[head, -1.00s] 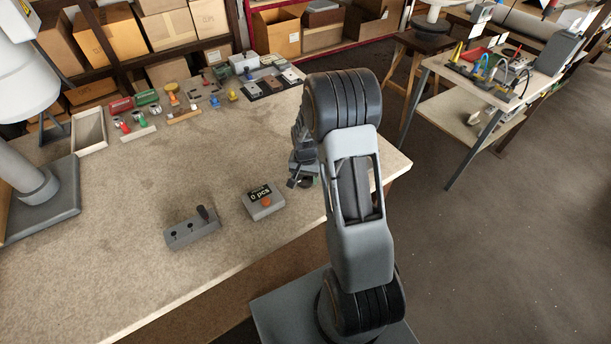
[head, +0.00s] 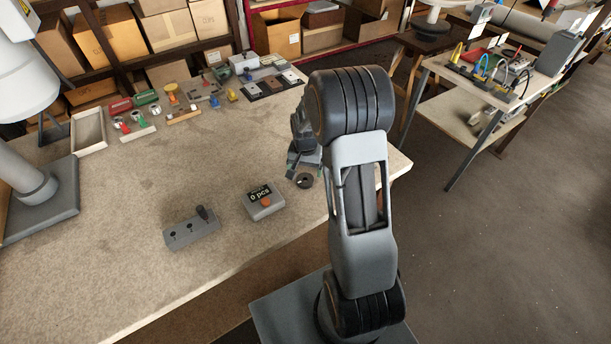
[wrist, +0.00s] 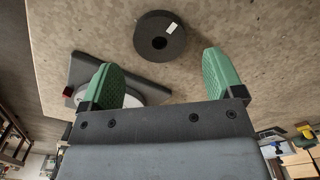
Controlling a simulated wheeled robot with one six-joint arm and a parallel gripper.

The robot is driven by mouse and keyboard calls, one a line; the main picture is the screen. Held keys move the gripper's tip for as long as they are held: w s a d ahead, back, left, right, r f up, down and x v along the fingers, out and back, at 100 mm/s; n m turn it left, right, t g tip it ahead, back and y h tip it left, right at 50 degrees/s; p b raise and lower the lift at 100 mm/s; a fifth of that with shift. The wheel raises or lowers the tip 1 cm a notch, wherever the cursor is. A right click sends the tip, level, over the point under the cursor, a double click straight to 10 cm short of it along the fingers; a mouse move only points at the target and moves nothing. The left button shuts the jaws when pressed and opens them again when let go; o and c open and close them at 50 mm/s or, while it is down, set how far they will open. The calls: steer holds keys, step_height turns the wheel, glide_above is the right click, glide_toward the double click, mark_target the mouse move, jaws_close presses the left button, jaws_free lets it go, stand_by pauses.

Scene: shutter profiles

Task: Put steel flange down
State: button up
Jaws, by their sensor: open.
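The steel flange is a dark round disc with a central hole. It lies flat on the bench in the head view (head: 305,181), close to the right front edge. It also shows in the wrist view (wrist: 172,42), with a small white label, beyond the fingertips. My gripper (wrist: 163,78) has two green fingers spread wide with nothing between them. The flange is apart from both fingers. In the head view my gripper (head: 303,160) is just behind the flange, partly hidden by my arm.
A counter box reading 0 pcs (head: 264,201) and a grey lever box (head: 191,230) stand left of the flange. A white-columned device on a grey base (head: 45,212) stands far left. Several small parts and trays line the back. The middle of the bench (head: 150,175) is clear.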

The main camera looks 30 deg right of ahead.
step_height(320, 180, up, 8)
steer(key=s+a+r+n+t, duration=0.2)
steer(key=s+a+r, duration=0.3)
steer(key=s, duration=0.3)
steer(key=s+a+r+n+t, duration=0.2)
steer(key=s+a+r+n, duration=0.2)
steer(key=s, duration=0.5)
steer(key=shift+a+r+n+t+b, duration=0.35)
steer(key=shift+r+n, duration=0.45)
steer(key=shift+r, duration=0.35)
